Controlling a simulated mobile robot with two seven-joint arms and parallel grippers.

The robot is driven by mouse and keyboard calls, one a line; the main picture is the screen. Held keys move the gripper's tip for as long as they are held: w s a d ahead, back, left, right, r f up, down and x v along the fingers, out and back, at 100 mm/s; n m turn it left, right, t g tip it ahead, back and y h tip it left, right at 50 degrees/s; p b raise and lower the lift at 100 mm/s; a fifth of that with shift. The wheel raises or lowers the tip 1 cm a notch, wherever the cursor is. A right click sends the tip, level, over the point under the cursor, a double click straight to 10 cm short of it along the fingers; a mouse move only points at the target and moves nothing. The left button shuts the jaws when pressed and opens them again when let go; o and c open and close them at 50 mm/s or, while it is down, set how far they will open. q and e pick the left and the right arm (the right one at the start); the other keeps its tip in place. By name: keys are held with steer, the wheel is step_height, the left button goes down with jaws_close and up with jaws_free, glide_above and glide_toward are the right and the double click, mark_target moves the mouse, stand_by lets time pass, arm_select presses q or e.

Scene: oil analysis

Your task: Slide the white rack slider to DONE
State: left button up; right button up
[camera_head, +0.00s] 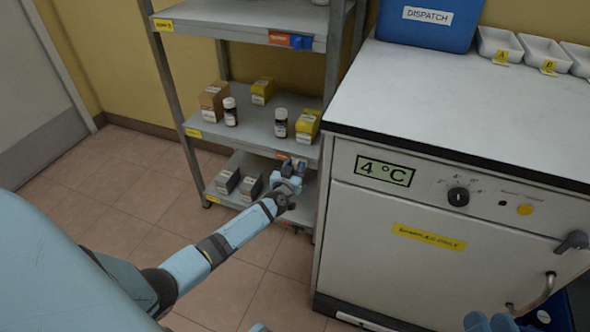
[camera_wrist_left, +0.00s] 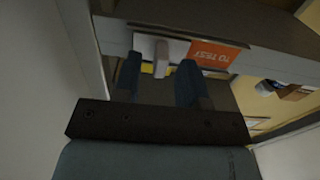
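The white rack slider (camera_wrist_left: 162,58) is a small pale block on the front edge of a rack shelf. An orange plate reading TO TEST (camera_wrist_left: 215,53) shows upside down beside it in the left wrist view. My left gripper (camera_wrist_left: 160,80) is open, with one dark finger on each side of the slider and gaps visible. In the head view my left gripper (camera_head: 292,176) is at the front edge of the middle shelf (camera_head: 262,146) and hides most of the slider. My right gripper (camera_head: 490,322) shows only partly at the bottom right; its opening is unclear.
The upper shelf has a blue slider (camera_head: 301,42) beside an orange plate (camera_head: 279,38). Brown bottles (camera_head: 280,124) and boxes (camera_head: 212,101) stand on the middle shelf, grey boxes (camera_head: 228,180) below. A white-topped cabinet (camera_head: 440,110) stands close on the right. Floor is clear at left.

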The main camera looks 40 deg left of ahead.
arm_select(q)
jaws_close()
steer(key=s+a, duration=0.1)
steer(key=a, duration=0.5)
steer(key=shift+s+p, duration=0.2)
steer(key=shift+p, duration=0.15)
jaws_free()
steer(key=shift+a, duration=0.1)
steer(key=shift+s, duration=0.1)
